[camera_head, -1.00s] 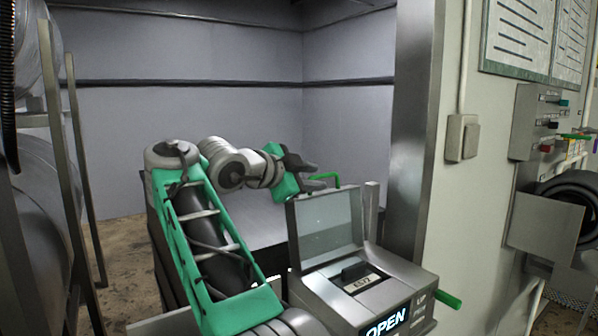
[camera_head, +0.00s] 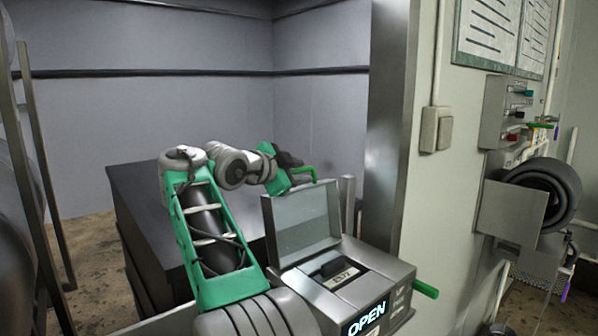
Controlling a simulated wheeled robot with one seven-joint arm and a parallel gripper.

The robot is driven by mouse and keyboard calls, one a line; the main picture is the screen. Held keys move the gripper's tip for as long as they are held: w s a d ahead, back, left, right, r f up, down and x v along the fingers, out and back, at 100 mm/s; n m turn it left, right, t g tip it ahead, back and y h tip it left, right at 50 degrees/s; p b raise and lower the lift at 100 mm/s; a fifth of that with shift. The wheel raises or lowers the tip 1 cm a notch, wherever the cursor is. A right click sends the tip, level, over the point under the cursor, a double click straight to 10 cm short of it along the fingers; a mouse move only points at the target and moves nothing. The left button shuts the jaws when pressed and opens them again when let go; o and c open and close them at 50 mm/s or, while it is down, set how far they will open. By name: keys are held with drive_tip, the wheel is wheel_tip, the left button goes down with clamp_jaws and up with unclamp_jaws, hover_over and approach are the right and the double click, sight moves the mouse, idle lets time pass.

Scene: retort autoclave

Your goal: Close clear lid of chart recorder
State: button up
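The chart recorder (camera_head: 362,268) is a grey metal box in the lower middle, with a lit "OPEN" panel on its front and a small dark part with a white label in its top opening. Its clear lid (camera_head: 302,217) stands raised at the back edge, a see-through pane in a grey frame. My gripper (camera_head: 306,172) is just behind and above the lid's top edge. Its green fingers point right, and I see a gap between the lid and most of the hand; whether a fingertip touches the lid is unclear. Nothing shows held, and the finger opening is too small to judge.
A dark, flat-topped box (camera_head: 150,205) stands behind my arm. A green handle (camera_head: 425,289) sticks out of the recorder's right side. A steel post (camera_head: 388,120) and a wall with switches (camera_head: 436,130) and a control box (camera_head: 507,112) are on the right.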

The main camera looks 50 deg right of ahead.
clamp_jaws()
drive_tip(key=shift+r, duration=0.1)
idle(1.1)
